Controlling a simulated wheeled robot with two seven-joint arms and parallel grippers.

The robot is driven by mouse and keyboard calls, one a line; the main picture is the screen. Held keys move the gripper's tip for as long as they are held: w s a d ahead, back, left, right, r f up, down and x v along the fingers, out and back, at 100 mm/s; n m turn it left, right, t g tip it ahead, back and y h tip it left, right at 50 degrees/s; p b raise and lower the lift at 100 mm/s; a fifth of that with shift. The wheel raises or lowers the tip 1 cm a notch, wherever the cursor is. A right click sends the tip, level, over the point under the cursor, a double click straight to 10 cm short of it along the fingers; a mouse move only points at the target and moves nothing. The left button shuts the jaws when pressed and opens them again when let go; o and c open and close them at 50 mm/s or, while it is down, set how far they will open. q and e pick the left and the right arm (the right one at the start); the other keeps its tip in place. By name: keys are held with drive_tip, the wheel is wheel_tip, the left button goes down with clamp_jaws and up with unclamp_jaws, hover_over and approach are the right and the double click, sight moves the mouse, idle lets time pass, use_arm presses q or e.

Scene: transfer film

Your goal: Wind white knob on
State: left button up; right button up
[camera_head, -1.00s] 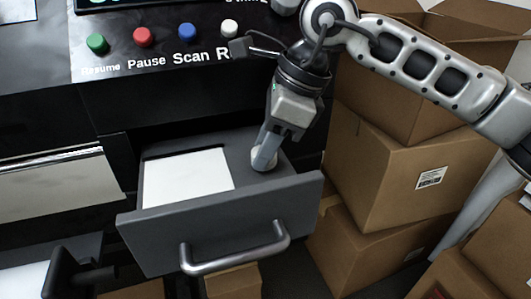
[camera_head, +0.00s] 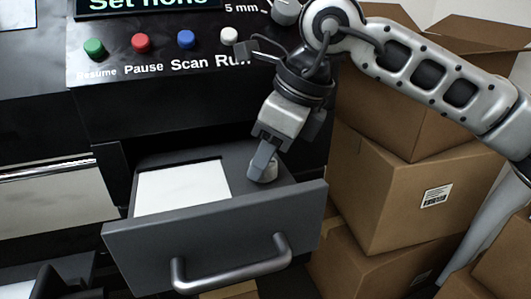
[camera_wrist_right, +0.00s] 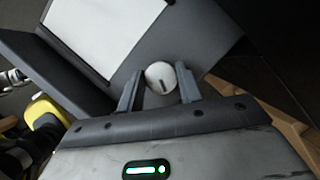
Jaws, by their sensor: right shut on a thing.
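The white knob (camera_head: 263,173) stands on the grey top of the open drawer, right of a white sheet. In the right wrist view the knob (camera_wrist_right: 161,78) is a round white disc with a dark slot. My right gripper (camera_head: 265,160) reaches down onto it from above. In the wrist view its two fingers (camera_wrist_right: 159,88) sit one on each side of the knob, shut on it. The fingers hide part of the knob in the head view.
The drawer (camera_head: 215,243) has a metal bar handle (camera_head: 232,267) at its front. Above is a black panel with green, red, blue and white buttons (camera_head: 186,40) and a grey dial (camera_head: 287,10). Stacked cardboard boxes (camera_head: 410,195) stand close on the right.

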drive_tip(key=o, duration=1)
drive_tip(key=shift+r, duration=0.1)
drive_tip(key=v, duration=1.6)
drive_tip(key=shift+d, duration=0.1)
